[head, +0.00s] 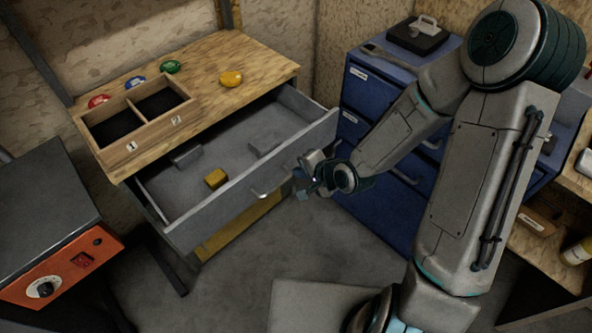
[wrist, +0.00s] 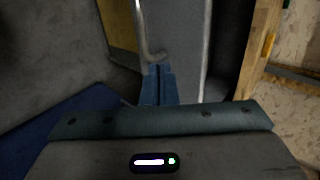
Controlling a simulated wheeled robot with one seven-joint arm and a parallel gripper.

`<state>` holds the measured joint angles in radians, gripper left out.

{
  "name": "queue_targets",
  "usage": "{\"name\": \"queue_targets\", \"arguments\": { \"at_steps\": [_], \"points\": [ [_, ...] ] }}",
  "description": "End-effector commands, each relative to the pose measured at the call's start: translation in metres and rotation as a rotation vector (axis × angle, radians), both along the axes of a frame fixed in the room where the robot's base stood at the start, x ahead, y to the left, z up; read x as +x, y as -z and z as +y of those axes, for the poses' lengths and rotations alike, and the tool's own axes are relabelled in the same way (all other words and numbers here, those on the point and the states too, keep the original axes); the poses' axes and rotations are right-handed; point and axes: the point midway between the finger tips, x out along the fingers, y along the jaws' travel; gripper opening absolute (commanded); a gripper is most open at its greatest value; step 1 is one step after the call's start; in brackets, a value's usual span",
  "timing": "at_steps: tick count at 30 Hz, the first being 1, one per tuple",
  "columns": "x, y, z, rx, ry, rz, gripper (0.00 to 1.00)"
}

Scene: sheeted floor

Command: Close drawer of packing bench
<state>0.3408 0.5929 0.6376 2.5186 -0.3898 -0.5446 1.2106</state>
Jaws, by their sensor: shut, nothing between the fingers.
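The packing bench (head: 222,59) has a wooden top, and its grey drawer (head: 210,222) is pulled well out toward the front. A yellow block (head: 215,178) and grey pieces lie inside the drawer. A bar handle (head: 268,187) is on the drawer front. My gripper (head: 302,191) is just to the right of the handle, near the right part of the drawer front. In the wrist view my gripper (wrist: 159,80) is shut and empty, with its fingertips close to one end of the handle (wrist: 141,35). I cannot tell whether they touch.
A blue drawer cabinet (head: 376,110) stands right of the bench, close behind my arm. An orange-fronted machine (head: 65,268) is at the lower left. A two-part wooden box (head: 140,128) and several coloured pieces sit on the bench top. Floor (head: 255,250) before the drawer is clear.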

Motion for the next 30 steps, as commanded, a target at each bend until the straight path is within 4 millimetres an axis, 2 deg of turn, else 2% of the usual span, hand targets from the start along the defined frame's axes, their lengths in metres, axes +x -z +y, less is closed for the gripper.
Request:
{"name": "queue_targets", "arguments": {
  "at_steps": [16, 30],
  "points": [
    [0.037, 0.054, 0.044, -0.004, -0.003, 0.001, 0.00],
    [0.042, 0.061, 0.050, -0.005, -0.002, -0.001, 0.00]
  ]
}}
